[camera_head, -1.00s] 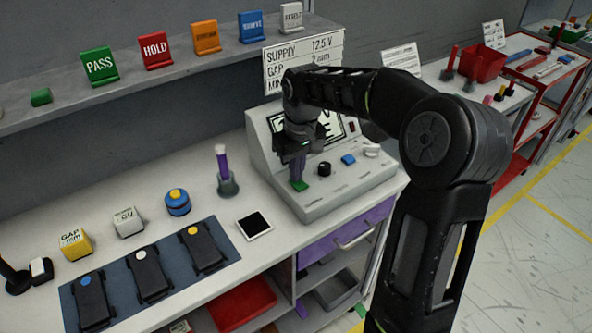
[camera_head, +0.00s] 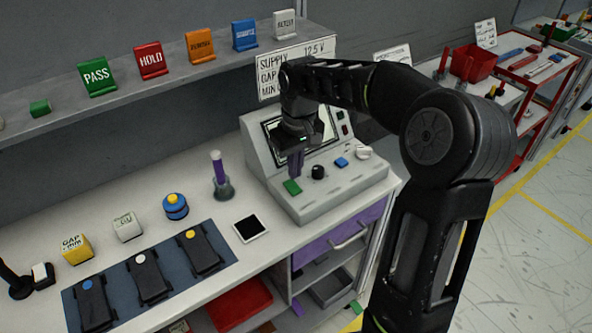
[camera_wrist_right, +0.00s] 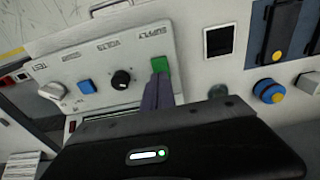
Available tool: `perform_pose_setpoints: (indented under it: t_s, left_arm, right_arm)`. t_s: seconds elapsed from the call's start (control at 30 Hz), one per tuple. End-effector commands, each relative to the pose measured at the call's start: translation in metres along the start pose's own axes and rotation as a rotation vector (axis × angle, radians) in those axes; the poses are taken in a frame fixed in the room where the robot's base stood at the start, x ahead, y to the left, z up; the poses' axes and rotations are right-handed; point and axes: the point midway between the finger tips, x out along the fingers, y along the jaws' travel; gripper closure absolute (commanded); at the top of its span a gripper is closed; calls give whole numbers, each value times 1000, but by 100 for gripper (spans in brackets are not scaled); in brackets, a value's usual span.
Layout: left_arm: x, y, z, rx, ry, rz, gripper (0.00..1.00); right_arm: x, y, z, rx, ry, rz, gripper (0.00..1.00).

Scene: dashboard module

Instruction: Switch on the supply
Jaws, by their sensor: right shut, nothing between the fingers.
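The supply unit (camera_head: 330,190) is a grey sloped console on the bench. Its green switch (camera_head: 292,187) sits at the left end of the control row; in the right wrist view the green switch (camera_wrist_right: 160,64) is beside the printed word SUPPLY. My right gripper (camera_head: 296,174) is shut and empty, pointing down just above and behind the switch. In the right wrist view its fingertips (camera_wrist_right: 158,82) overlap the switch's near edge; I cannot tell whether they touch. The switch's position is unclear. The console screen (camera_head: 327,128) is partly hidden by my wrist. My left gripper is not in view.
A black knob (camera_head: 318,172), a blue button (camera_head: 341,162) and a white knob (camera_head: 363,153) stand right of the switch. A purple-handled tool in a holder (camera_head: 220,180) and a dark square pad (camera_head: 250,227) lie left of the console. A shelf runs behind.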

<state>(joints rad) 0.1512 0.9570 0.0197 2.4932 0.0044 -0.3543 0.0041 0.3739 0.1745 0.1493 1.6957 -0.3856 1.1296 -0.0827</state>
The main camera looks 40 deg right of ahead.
Motion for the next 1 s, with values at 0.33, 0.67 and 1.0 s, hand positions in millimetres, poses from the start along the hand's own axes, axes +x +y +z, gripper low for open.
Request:
perform_pose_setpoints:
  t_s: [0.33, 0.67, 1.0]
  left_arm:
    - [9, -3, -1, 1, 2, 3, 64]
    - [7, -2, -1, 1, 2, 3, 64]
    - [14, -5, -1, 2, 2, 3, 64]
  right_arm:
    - [-75, 0, -2, -1, 11, 1, 100]
    - [-100, 0, -1, -1, 8, 0, 100]
    - [-97, 0, 1, 0, 20, 0, 100]
